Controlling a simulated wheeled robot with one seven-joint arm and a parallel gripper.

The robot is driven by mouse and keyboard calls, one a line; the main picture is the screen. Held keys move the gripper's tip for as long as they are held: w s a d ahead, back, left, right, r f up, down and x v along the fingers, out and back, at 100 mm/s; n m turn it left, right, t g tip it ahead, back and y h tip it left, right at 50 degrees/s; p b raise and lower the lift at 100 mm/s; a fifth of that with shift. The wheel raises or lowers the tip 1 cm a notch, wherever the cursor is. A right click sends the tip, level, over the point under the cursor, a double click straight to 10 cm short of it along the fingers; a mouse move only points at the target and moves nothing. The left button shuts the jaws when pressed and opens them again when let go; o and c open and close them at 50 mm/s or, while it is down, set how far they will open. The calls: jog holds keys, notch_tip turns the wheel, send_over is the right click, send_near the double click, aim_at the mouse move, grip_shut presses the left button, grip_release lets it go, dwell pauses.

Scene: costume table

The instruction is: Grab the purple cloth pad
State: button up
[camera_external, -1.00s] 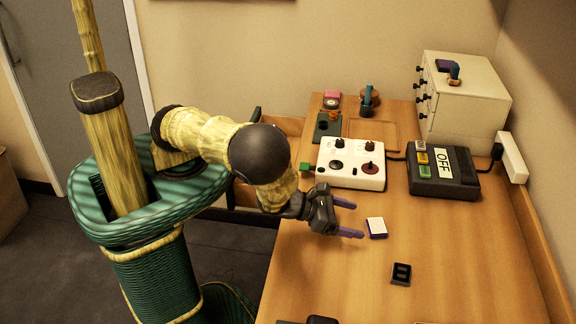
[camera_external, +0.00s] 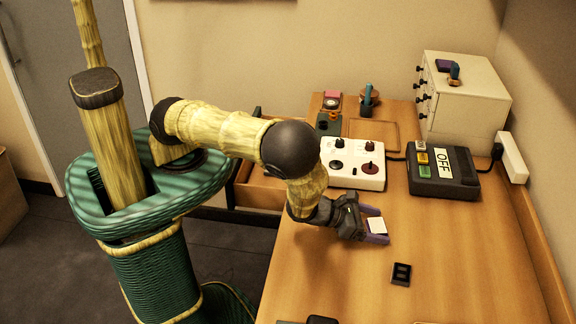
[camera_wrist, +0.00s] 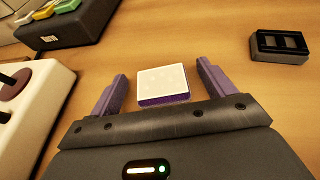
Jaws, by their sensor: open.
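The cloth pad (camera_wrist: 163,82) is a small square block with a white top and purple sides. It lies on the wooden table and also shows in the external view (camera_external: 376,225). My gripper (camera_wrist: 161,88) is open, with one purple finger on each side of the pad. In the wrist view a gap shows between the pad and each finger, wider on the left. In the external view my gripper (camera_external: 376,228) is low over the table with its fingertips around the pad.
A white box with knobs (camera_external: 352,163) and a dark device marked OFF (camera_external: 443,172) stand behind the pad. A small black block (camera_external: 401,274) lies to the front right. A drawer cabinet (camera_external: 463,98) is at the back right. The table right of the pad is clear.

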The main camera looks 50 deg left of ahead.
aim_at(375, 226)
jog(key=shift+w+d+f, duration=0.1)
dwell(0.5)
jog(key=c, duration=1.1)
notch_tip(375, 226, up, 10)
jog(key=shift+r+b, duration=0.1)
jog(key=shift+b, duration=0.35)
